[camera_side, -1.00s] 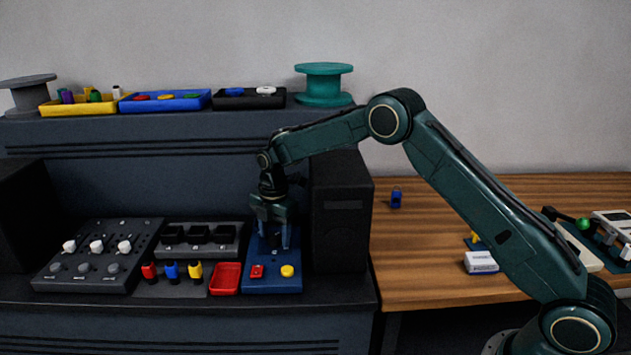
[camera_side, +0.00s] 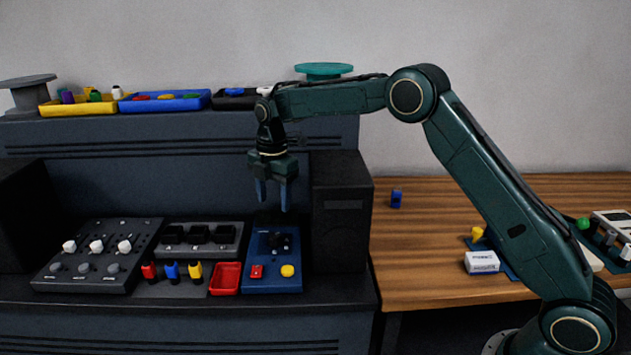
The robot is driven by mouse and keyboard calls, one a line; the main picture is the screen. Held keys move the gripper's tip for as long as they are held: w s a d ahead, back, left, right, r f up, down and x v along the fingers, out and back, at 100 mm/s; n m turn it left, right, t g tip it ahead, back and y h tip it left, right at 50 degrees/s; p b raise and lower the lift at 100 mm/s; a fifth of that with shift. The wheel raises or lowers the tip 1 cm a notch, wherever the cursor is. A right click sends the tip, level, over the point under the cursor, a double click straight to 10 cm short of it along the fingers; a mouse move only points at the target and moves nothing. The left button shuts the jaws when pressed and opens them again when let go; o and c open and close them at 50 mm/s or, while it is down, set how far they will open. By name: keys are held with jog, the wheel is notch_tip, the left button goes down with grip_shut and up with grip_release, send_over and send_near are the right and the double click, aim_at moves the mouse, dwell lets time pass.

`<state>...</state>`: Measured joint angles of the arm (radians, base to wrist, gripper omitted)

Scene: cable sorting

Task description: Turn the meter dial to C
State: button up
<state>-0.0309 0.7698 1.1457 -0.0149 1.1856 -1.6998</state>
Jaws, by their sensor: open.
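My gripper (camera_side: 274,204) is open and empty, its two fingers pointing down above the blue panel (camera_side: 262,273). A black knob (camera_side: 281,242) stands on the upper part of that panel, below and apart from my fingertips. The panel also has a red button (camera_side: 257,271) and a yellow button (camera_side: 288,270). A white device (camera_side: 613,217) at the far right edge may be the meter, partly cut off by the frame. I cannot tell which part is the meter dial. No letter C or pointer setting is readable.
A slider panel (camera_side: 100,247), black cups (camera_side: 198,234), coloured plugs (camera_side: 172,271) and a red tray (camera_side: 226,277) lie left of the blue panel. A dark box (camera_side: 341,225) stands close right. A white box (camera_side: 481,262) sits on the wooden table (camera_side: 425,275), which has clear room.

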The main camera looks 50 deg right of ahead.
aim_at(274, 235)
jog(key=shift+r, duration=1.65)
jog(key=s+a+n+h, duration=0.1)
jog(key=s+a+n+t+h, duration=0.1)
jog(key=a+n, duration=0.1)
jog(key=s+a+f+n+t+h, duration=0.1)
jog(key=shift+a+h, duration=0.3)
jog(key=shift+a, duration=0.05)
jog(key=shift+f, duration=0.15)
jog(key=x, duration=1.3)
jog(key=shift+w+f, duration=0.2)
jog(key=shift+w, duration=0.05)
jog(key=c, duration=1)
